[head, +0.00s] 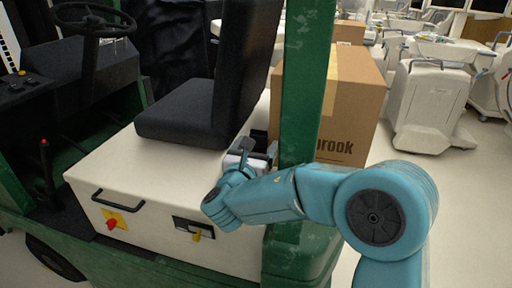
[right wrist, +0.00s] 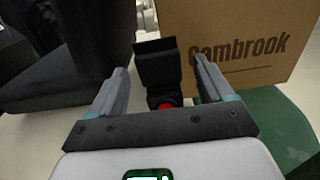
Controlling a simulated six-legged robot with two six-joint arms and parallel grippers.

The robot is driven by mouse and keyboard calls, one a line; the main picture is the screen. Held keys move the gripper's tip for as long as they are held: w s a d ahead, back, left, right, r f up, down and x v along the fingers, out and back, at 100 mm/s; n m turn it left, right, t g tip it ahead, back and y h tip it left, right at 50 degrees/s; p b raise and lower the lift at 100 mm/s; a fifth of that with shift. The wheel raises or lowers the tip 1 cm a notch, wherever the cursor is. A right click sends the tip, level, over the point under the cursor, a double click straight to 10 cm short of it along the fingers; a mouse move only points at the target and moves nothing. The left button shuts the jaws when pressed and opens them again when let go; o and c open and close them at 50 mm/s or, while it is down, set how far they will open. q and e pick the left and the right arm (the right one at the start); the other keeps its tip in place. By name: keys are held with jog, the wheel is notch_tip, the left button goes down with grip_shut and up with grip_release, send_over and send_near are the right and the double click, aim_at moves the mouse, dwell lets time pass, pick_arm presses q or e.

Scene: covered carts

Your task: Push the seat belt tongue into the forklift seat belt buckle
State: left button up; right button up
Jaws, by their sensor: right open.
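My right gripper (head: 258,151) is beside the black forklift seat (head: 185,113), close to the green post, in the head view. In the right wrist view the right gripper (right wrist: 160,88) is open, with one finger on each side of a dark buckle with a red button (right wrist: 164,103). A black block-like piece (right wrist: 157,62), perhaps the belt tongue, shows just beyond the red button, between the fingers. I cannot tell whether the tongue and buckle touch. My left gripper is not in view.
The green post (head: 304,80) stands right beside my right gripper. A cardboard box (head: 355,105) stands behind the post. The white seat base (head: 150,185) has a handle and a latch on its front. A steering wheel (head: 92,22) is at the upper left.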

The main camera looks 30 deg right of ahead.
jog(key=shift+s, duration=0.1)
jog(key=b+v, duration=0.2)
jog(key=v, duration=1.4)
jog(key=shift+s+a, duration=0.1)
jog(key=shift+a, duration=0.05)
